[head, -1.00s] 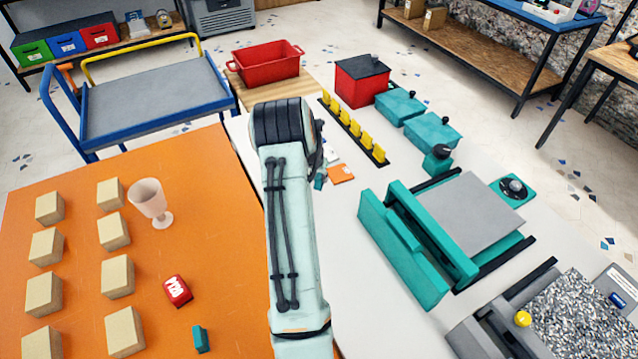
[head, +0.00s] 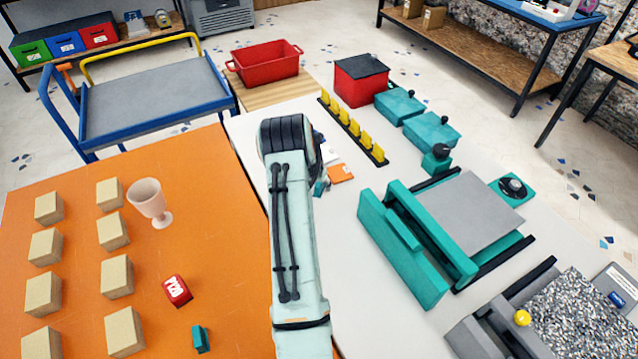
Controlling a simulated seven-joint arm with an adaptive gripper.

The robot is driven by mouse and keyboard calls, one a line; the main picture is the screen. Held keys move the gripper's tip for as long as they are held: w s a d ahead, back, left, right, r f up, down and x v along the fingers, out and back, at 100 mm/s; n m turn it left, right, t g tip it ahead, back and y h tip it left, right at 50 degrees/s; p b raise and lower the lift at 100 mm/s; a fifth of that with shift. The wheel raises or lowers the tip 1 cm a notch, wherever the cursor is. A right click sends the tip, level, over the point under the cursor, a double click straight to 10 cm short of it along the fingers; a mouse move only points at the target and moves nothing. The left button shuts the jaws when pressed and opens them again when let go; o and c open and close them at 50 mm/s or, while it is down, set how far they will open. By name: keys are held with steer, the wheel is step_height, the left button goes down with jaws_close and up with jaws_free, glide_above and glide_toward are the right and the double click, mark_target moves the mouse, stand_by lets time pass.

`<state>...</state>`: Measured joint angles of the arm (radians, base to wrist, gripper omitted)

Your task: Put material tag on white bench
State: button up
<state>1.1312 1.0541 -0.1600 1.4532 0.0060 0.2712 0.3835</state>
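A red block with white lettering (head: 177,290) lies on the orange table; it may be the material tag, but I cannot read it surely. A small orange card (head: 341,173) and white pieces lie on the white bench (head: 347,250), beside the end of my arm. My arm reaches away over the bench's left side. My gripper (head: 319,160) is mostly hidden behind the arm's end, with only a dark edge showing. I cannot see its fingers or whether it holds anything. A small teal piece shows beside it, and I cannot tell what it is.
The orange table (head: 215,225) carries several tan blocks, a pale goblet (head: 149,201) and a small teal block (head: 200,339). On the bench stand a teal press (head: 440,240), a row of yellow clips (head: 352,128) and a red box (head: 361,82). Bare bench lies left of the press.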

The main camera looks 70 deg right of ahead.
steer(key=v, duration=1.2)
steer(key=shift+r, duration=0.2)
steer(key=w+a+r+n+t+y, duration=0.1)
steer(key=w+a+r+n, duration=0.25)
steer(key=w+a, duration=0.4)
steer(key=w+a+r+n+t+y, duration=0.1)
steer(key=w+a+r+n+y, duration=0.25)
steer(key=a, duration=0.75)
steer(key=s+a+r+n, duration=0.1)
steer(key=a+r+n, duration=0.2)
steer(key=a, duration=0.5)
steer(key=s+a+r+n, duration=0.1)
steer(key=a+r+n, duration=0.1)
steer(key=a, duration=0.7)
steer(key=s+a+n+g, duration=0.2)
steer(key=s+a+n, duration=0.5)
steer(key=s+a, duration=0.4)
steer(key=shift+s+a+r+y, duration=0.15)
steer(key=shift+a+r+y, duration=0.2)
steer(key=shift+y, duration=0.1)
